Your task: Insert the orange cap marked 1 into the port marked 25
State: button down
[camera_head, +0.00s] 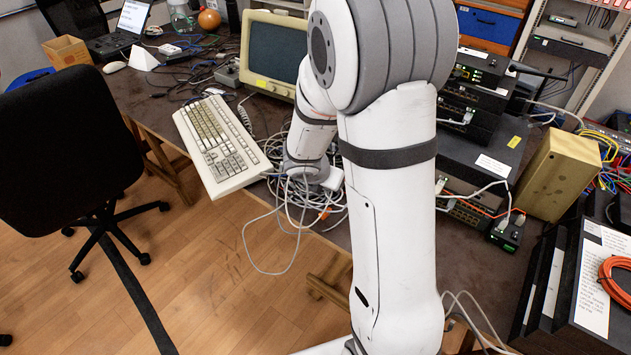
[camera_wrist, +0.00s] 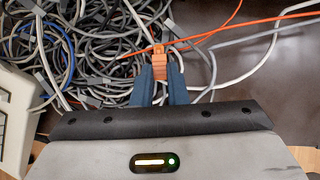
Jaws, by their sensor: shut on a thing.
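In the wrist view my gripper (camera_wrist: 160,76) is shut on the orange cap (camera_wrist: 159,66), its dark blue fingers on either side of it. No number can be read on the cap. It is held over a heap of cables, and a thin orange cable crosses at its tip. In the head view my arm hides most of the gripper. A small orange piece (camera_head: 325,213) shows among the cables there; I cannot tell whether it is the cap. A switch with a row of ports (camera_head: 466,213) stands to the right. The port marked 25 cannot be made out.
A beige keyboard (camera_head: 222,143) overhangs the table's front edge, near an old monitor (camera_head: 275,51). Tangled cables (camera_wrist: 95,45) cover the table in the middle. Stacked network boxes (camera_head: 479,80) and a tan box (camera_head: 558,173) stand right. A black chair (camera_head: 62,150) is at left.

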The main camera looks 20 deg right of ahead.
jog(key=shift+m+g+h, duration=0.3)
jog(key=shift+m, duration=0.2)
jog(key=s+d, duration=0.2)
jog(key=d, duration=0.2)
jog(key=s+d, duration=0.3)
jog(key=d, duration=0.1)
jog(key=s+d, duration=0.3)
jog(key=d, duration=0.2)
jog(key=shift+s+d+b, duration=0.1)
jog(key=shift+s+b, duration=0.15)
jog(key=shift+b, duration=0.05)
jog(key=shift+w+d+p, duration=0.3)
jog(key=shift+w+d, duration=0.4)
jog(key=shift+d, duration=0.25)
jog(key=shift+w+d+p, duration=0.25)
jog(key=shift+w+d, duration=0.4)
jog(key=shift+d, duration=0.3)
jog(key=c, duration=2)
grip_release()
jog(key=shift+c, duration=0.2)
grip_shut()
jog(key=shift+w+d, duration=0.5)
jog(key=shift+d, duration=0.2)
jog(key=o, duration=0.7)
grip_release()
